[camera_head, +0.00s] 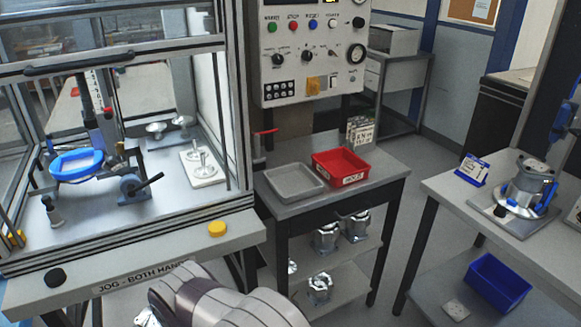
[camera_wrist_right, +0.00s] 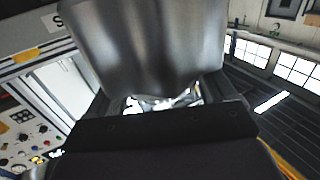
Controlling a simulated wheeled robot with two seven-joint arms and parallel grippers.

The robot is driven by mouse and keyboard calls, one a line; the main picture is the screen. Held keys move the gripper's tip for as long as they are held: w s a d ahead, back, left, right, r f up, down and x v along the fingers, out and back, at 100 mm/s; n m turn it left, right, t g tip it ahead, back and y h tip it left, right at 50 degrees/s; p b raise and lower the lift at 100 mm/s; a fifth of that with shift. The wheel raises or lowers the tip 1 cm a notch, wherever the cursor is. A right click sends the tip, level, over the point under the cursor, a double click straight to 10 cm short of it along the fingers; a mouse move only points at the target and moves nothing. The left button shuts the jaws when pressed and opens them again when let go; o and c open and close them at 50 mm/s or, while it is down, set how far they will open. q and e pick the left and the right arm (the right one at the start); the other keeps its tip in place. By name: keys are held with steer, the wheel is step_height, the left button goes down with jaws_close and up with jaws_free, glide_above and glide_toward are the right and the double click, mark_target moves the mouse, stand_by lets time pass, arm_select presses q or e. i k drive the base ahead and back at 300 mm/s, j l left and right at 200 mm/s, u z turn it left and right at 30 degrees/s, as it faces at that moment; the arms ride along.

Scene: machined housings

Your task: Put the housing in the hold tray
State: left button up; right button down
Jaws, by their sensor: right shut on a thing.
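In the right wrist view my right gripper (camera_wrist_right: 155,104) is shut on a silver metal housing (camera_wrist_right: 150,45). The housing fills the top middle of that view, and its far end is cut off. The red tray (camera_head: 357,174), whose label seems to read HOLD, sits on the small table in the head view and looks empty. A striped link of my arm shows at the bottom of the head view, but no gripper fingers can be made out there. My left gripper is not in view.
A grey tray (camera_head: 296,193) sits left of the red tray. Several housings (camera_head: 325,238) stand on the shelf below. A framed machine with a blue ring (camera_head: 77,165) is at left. A right-hand table holds a fixture (camera_head: 528,185), with a blue bin (camera_head: 498,283) below.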

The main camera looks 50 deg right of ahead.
mark_target(340, 172)
steer(key=k+l+z, duration=0.1)
steer(key=l+z, duration=0.2)
steer(key=l, duration=0.55)
steer(key=l+z, duration=0.3)
steer(key=l, duration=0.55)
